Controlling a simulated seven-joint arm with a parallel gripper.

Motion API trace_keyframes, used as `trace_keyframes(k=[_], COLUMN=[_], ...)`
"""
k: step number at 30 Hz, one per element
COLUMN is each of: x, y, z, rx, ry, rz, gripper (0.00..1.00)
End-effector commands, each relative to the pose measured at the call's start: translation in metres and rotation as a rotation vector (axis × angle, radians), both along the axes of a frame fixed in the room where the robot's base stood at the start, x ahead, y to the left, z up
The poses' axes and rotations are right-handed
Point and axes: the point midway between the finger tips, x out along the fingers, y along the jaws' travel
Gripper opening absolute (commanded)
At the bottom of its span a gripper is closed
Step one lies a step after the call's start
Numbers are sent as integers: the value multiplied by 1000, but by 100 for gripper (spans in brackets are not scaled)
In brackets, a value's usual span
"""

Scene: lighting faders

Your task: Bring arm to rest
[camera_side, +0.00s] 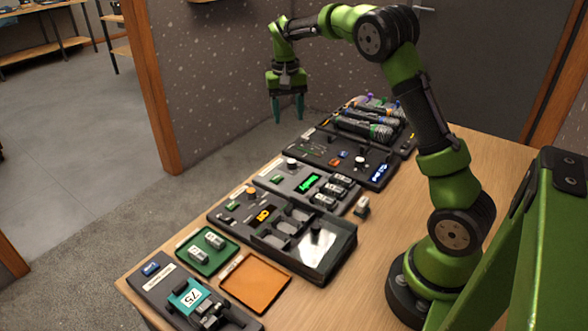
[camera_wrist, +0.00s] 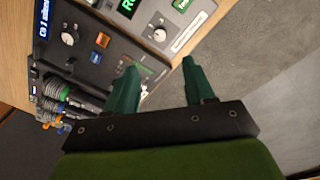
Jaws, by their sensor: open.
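My gripper (camera_side: 288,108) is at the end of my green arm, raised above the far left edge of the table in the side view. Its two teal fingers point down, stand apart and hold nothing. In the wrist view the open gripper (camera_wrist: 163,82) shows the same two fingers over the table's edge, with grey carpet to the right. A dark panel with faders (camera_side: 325,152) lies below and to the right of the gripper in the side view. It also shows in the wrist view (camera_wrist: 103,70), with its knob, switches and blue display.
A speckled wall stands behind the gripper.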

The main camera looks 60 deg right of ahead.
Motion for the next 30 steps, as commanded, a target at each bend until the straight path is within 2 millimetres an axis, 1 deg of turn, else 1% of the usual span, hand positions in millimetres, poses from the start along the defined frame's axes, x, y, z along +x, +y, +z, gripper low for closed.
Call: trace_keyframes(k=[5,8,11,12,14,15,18,21,24,27,30], x=[-33,-56,-83,-95,-113,-126,-157,-185,-206,-220,-224], y=[42,70,101,112,129,139,163,181,194,201,204], z=[18,31,43,47,51,54,56,56,55,57,64], rx=[49,72,92,97,103,107,110,108,104,101,93], ry=[-113,-192,-272,-305,-352,-384,-461,-531,-586,-624,-657], rz=[70,116,166,185,215,235,284,328,364,390,404], gripper=[54,54,54,54,54,54,54,54,54,54,54])
